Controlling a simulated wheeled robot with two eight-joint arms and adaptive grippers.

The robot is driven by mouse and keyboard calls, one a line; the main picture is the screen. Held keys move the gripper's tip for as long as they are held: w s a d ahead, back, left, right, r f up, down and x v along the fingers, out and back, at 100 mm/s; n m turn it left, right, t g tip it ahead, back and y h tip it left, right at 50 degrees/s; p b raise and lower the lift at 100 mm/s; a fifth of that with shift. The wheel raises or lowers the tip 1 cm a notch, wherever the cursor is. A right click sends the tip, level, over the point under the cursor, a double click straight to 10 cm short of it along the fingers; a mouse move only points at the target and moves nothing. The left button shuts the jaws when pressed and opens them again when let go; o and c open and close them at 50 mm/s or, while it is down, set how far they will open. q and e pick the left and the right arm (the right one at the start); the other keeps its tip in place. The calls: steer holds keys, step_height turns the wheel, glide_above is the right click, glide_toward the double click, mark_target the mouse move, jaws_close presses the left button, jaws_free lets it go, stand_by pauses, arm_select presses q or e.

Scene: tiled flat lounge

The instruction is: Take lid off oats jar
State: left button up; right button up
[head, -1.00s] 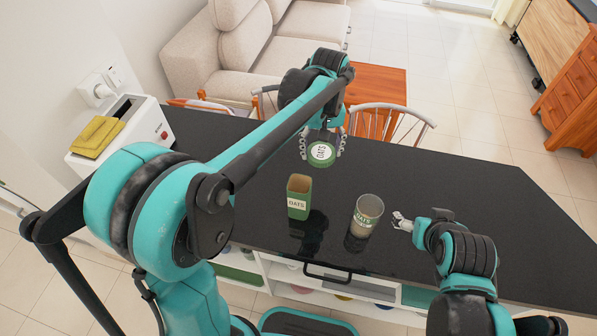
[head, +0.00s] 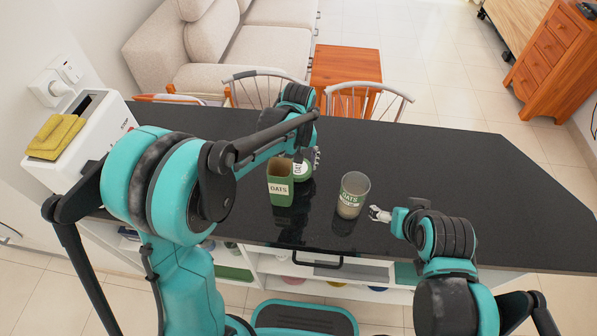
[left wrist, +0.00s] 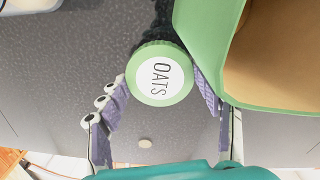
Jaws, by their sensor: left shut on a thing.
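The oats jar (head: 350,203) is clear with an OATS label, stands upright on the black counter, and its top is open. The green lid with a white OATS label (head: 301,171) is apart from the jar, behind the green carton; it also shows in the left wrist view (left wrist: 160,75). My left gripper (head: 306,163) is shut on the lid, with finger pads on both sides of it (left wrist: 160,95). Whether the lid touches the counter I cannot tell. My right gripper (head: 378,214) is beside the jar on the right, too small to read.
An open green OATS carton (head: 280,190) stands left of the jar, close to my left gripper (left wrist: 235,45). A white toaster (head: 75,140) with a yellow cloth (head: 55,135) stands at the left end. The counter (head: 460,165) is clear at the right. Chairs (head: 370,98) stand behind it.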

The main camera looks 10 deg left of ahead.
mark_target(299, 167)
arm_select(q)
steer(key=shift+f+b, duration=0.35)
steer(key=shift+f, duration=1)
steer(key=shift+f, duration=0.1)
steer(key=o, duration=1.3)
step_height(299, 167, up, 11)
steer(key=p, duration=0.4)
steer(key=shift+r+p, duration=0.3)
steer(key=shift+r, duration=0.35)
steer(key=shift+r, duration=0.1)
